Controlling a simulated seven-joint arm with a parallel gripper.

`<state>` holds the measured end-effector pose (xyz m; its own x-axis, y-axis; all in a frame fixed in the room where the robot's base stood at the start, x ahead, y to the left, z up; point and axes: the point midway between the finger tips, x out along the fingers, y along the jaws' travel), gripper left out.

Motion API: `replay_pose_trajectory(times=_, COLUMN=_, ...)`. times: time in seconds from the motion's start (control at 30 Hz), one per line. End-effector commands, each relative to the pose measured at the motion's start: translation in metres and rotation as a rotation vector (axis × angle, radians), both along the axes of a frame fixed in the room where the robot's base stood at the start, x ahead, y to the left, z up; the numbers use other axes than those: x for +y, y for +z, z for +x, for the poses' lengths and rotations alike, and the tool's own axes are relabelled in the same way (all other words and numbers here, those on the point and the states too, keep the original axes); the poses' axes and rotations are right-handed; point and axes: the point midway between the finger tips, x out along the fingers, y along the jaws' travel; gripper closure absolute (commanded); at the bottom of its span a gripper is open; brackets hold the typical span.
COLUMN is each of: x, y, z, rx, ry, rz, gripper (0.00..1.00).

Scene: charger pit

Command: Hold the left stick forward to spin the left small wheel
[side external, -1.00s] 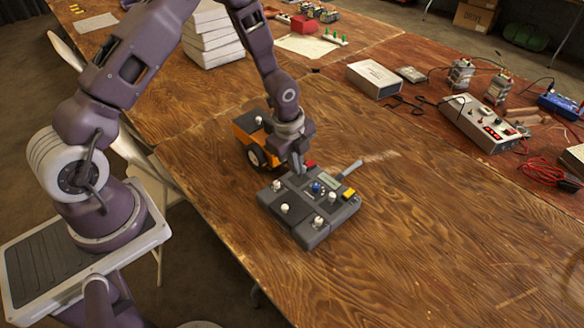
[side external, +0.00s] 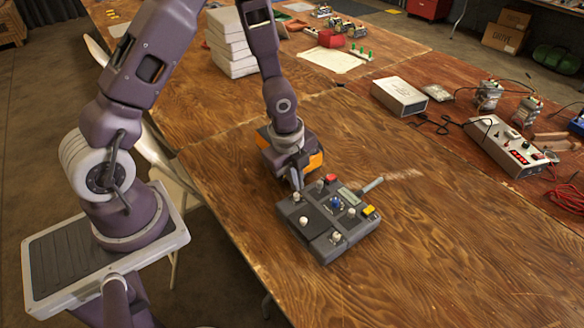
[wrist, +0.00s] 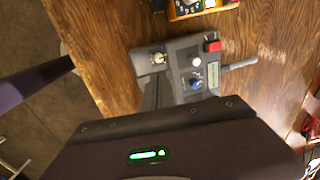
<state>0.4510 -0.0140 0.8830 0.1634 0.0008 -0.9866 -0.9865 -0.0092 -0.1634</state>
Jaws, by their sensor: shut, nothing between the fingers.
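A dark grey controller (side external: 318,247) lies on the wooden table, with several white-capped sticks and knobs, a blue knob (side external: 335,202), a red button (side external: 331,179) and a yellow one (side external: 369,211). My gripper (side external: 298,187) is shut and empty, pointing down at the controller's far-left corner, close to a white-capped stick (side external: 296,197). I cannot tell if they touch. In the wrist view the controller (wrist: 178,48) shows a white-capped stick (wrist: 158,58) just beyond my fingers.
An antenna-like rod (side external: 373,185) sticks out of the controller's far side. A white box (side external: 399,97) and a metal instrument box (side external: 505,148) with cables stand at the right. White stacked boxes (side external: 232,45) stand at the back. The table right of the controller is clear.

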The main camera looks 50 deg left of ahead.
Motion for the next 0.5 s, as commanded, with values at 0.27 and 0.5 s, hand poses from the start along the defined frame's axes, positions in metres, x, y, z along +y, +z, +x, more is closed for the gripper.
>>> replay_pose_trajectory(times=0.27, x=0.0, y=0.047, z=-0.017, rx=-0.002, ry=0.002, rz=0.001, gripper=1.0)
replay_pose_trajectory(times=0.5, x=0.0, y=0.055, z=-0.021, rx=0.001, ry=0.0, rz=0.001, gripper=1.0)
